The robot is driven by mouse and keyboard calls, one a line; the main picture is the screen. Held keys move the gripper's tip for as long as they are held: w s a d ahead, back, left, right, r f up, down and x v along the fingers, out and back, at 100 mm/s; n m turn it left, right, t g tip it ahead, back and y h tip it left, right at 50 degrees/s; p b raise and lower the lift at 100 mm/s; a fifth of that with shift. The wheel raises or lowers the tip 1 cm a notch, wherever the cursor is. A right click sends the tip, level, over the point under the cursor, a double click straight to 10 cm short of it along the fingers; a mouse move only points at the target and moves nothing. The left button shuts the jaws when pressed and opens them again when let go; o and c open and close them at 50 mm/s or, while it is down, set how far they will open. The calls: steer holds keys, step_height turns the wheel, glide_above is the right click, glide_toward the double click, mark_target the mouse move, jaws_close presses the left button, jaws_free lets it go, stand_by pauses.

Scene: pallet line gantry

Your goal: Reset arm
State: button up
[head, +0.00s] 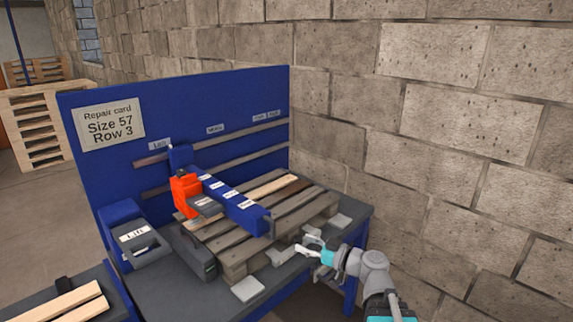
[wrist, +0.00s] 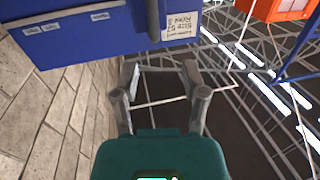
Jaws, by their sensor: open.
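My gripper (head: 312,246) is at the front right of the workbench in the head view, beside the right end of the wooden pallet (head: 290,212). My arm is bent at the lower right, close to the block wall. In the wrist view my gripper (wrist: 158,72) has its two fingers spread, with nothing between them. That view points up toward the ceiling frame and lights, with the blue back panel (wrist: 95,35) upside down at the top left.
The blue workbench (head: 190,290) carries the pallet, a blue beam with an orange unit (head: 187,195) over it, and a box labelled Lift (head: 140,245). A repair card (head: 108,122) reads Size 57, Row 3. Loose boards (head: 65,305) lie lower left. The block wall (head: 450,150) bounds the right.

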steer(key=s+f+m+g+h+p, duration=0.35)
steer(key=s+f+g+h, duration=0.3)
steer(key=f, duration=0.45)
steer(key=s+d+f+m+g+h, duration=0.1)
steer(key=s+d+m+h, duration=0.1)
steer(key=d+m+h, duration=0.1)
steer(key=s+d+f+m+g+h+p, duration=0.1)
steer(key=d+m+g+h, duration=0.1)
steer(key=d+m+h, duration=0.2)
steer(key=d+h, duration=0.1)
steer(key=d, duration=0.2)
steer(key=shift+s+f, duration=0.25)
steer(key=shift+s, duration=0.15)
